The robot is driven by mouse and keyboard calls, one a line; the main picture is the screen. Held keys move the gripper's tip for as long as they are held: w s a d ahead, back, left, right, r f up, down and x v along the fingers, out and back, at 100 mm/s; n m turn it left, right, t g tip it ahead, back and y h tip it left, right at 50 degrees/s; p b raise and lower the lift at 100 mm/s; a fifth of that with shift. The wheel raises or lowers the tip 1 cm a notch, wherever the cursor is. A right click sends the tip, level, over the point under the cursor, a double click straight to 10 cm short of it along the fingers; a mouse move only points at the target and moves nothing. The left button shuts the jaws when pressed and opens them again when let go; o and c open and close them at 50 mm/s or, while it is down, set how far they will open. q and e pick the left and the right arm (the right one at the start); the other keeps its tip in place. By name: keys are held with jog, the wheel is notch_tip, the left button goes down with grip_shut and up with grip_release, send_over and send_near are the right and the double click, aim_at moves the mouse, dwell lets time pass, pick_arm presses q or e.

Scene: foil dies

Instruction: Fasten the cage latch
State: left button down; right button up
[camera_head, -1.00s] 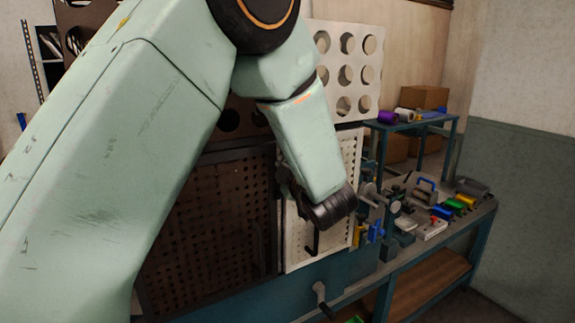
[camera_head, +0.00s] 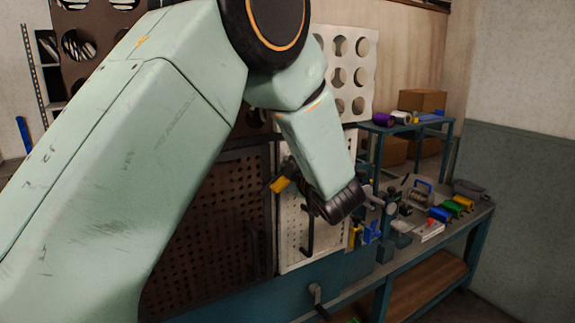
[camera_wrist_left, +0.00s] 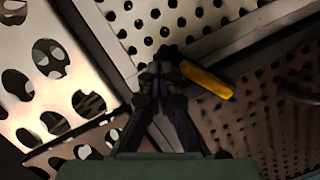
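The cage has a dark brown perforated panel (camera_head: 210,225) beside a cream perforated panel (camera_head: 292,225) with a black bar handle (camera_head: 309,232). In the left wrist view the yellow handle (camera_wrist_left: 207,80) slants down to the right from a dark pivot. My left gripper (camera_wrist_left: 160,82) has its fingertips drawn together beside the pivot end; whether they touch it is unclear. In the head view my wrist hides the left gripper's fingers. My right gripper is not in view.
A crank handle (camera_head: 316,295) sticks out below the cage.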

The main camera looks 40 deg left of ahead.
pick_arm(q)
jog(key=shift+w+d+f+m, duration=0.3)
jog(key=shift+w+f+m, duration=0.25)
jog(key=shift+w, duration=0.25)
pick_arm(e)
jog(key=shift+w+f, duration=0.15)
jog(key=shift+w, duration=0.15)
pick_arm(q)
jog(key=shift+w+f+b, duration=0.2)
jog(key=shift+b, duration=0.1)
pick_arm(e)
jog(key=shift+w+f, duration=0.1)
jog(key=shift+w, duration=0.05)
pick_arm(q)
jog(key=shift+s, duration=0.1)
jog(key=shift+r, duration=0.15)
